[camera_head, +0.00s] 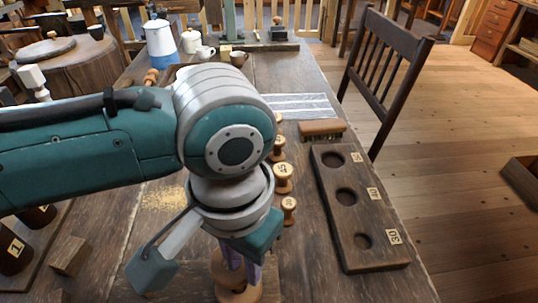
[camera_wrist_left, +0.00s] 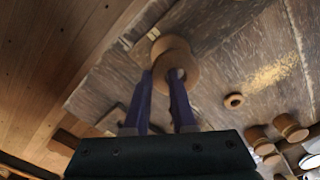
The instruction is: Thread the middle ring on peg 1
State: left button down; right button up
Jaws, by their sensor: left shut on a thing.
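My left gripper (camera_head: 245,275) points down over the near part of the table, its purple fingers shut on a tan wooden ring. In the left wrist view the ring (camera_wrist_left: 185,62) shows at the tips of the fingers (camera_wrist_left: 168,85). Another round wooden piece (camera_wrist_left: 168,43) shows just past it. Peg 1 (camera_head: 14,254), a dark peg with a "1" label, is at the lower left of the head view, well left of the gripper. My right gripper is not in view.
Numbered spools (camera_head: 283,178) stand in a row behind the gripper. A dark board with three holes (camera_head: 350,215) lies to the right, with a brush (camera_head: 322,128) beyond it. A wooden block (camera_head: 70,255) sits near peg 1. A chair (camera_head: 385,70) stands right of the table.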

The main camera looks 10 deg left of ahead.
pick_arm(q)
jog(key=shift+f, duration=0.25)
dwell(0.4)
jog(key=shift+f+b, duration=0.35)
jog(key=shift+b, duration=0.05)
